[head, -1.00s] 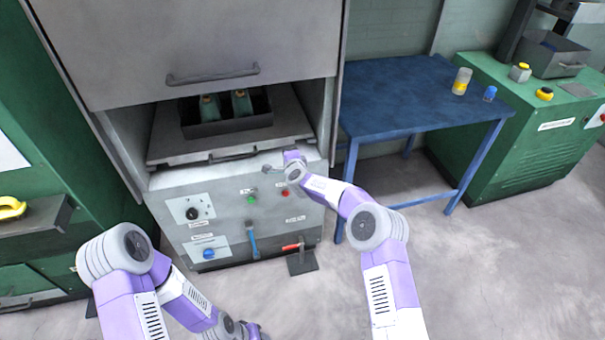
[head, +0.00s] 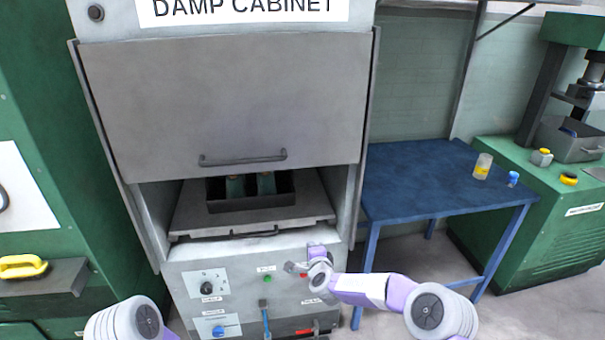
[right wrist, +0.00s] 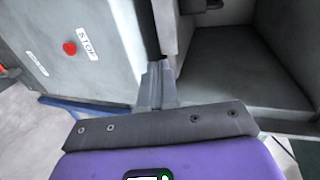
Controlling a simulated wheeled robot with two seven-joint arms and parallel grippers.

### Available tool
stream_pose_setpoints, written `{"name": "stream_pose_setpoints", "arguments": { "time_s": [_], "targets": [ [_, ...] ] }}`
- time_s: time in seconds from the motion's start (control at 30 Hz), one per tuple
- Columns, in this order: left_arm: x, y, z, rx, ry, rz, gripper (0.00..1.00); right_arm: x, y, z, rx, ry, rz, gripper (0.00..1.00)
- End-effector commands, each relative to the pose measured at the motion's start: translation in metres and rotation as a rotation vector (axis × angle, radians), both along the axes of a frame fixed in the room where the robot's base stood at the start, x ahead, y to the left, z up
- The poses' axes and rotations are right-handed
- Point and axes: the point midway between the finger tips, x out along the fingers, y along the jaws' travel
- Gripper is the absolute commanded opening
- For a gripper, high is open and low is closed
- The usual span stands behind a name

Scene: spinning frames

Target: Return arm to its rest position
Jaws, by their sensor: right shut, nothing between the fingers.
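My right arm (head: 360,290) is purple and grey and reaches left across the front of the grey damp cabinet (head: 225,105). My right gripper (head: 292,267) is in front of the cabinet's control panel, near the green button (head: 267,279) and below the shelf. In the right wrist view its fingers (right wrist: 157,86) are together and hold nothing. I cannot tell whether they touch the cabinet. Of my left arm only a rounded grey joint (head: 125,320) shows at the bottom left. My left gripper is out of view.
The cabinet door is raised; a dark tray (head: 250,205) with two green items sits on the shelf. A red STOP button (right wrist: 69,48) shows in the wrist view. A blue table (head: 425,185) stands right, carrying a yellow-and-clear jar (head: 482,166) and a blue-capped one (head: 513,179).

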Motion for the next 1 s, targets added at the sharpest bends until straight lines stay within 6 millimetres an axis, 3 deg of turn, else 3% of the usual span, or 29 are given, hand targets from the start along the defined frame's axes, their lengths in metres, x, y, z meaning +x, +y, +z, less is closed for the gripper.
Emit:
{"name": "stream_pose_setpoints", "arguments": {
  "time_s": [0.13,0.23,0.4,0.5,0.6,0.73,0.83,1.0],
  "targets": [
    [0.0,0.0,0.008,0.0,0.0,0.0,0.45,-0.027,0.002,-0.033,-0.104,0.078,0.086,0.0],
    [0.0,0.0,0.018,0.0,0.0,0.0,0.45,-0.072,0.003,-0.076,-0.237,0.185,0.217,0.0],
    [0.0,0.0,0.035,0.0,0.0,0.0,0.45,-0.181,-0.009,-0.147,-0.455,0.394,0.503,0.0],
    [0.0,0.0,0.044,0.0,0.0,0.0,0.45,-0.253,-0.019,-0.173,-0.54,0.505,0.678,0.0],
    [0.0,0.0,0.051,0.0,0.0,0.0,0.45,-0.321,-0.03,-0.186,-0.59,0.599,0.842,0.0],
    [0.0,0.0,0.058,0.0,0.0,0.0,0.45,-0.389,-0.039,-0.189,-0.615,0.682,1.008,0.0],
    [0.0,0.0,0.06,0.0,0.0,0.0,0.45,-0.421,-0.044,-0.187,-0.617,0.719,1.085,0.0],
    [0.0,0.0,0.061,0.0,0.0,0.0,0.45,-0.439,-0.046,-0.186,-0.618,0.735,1.13,0.0]
  ]
}}
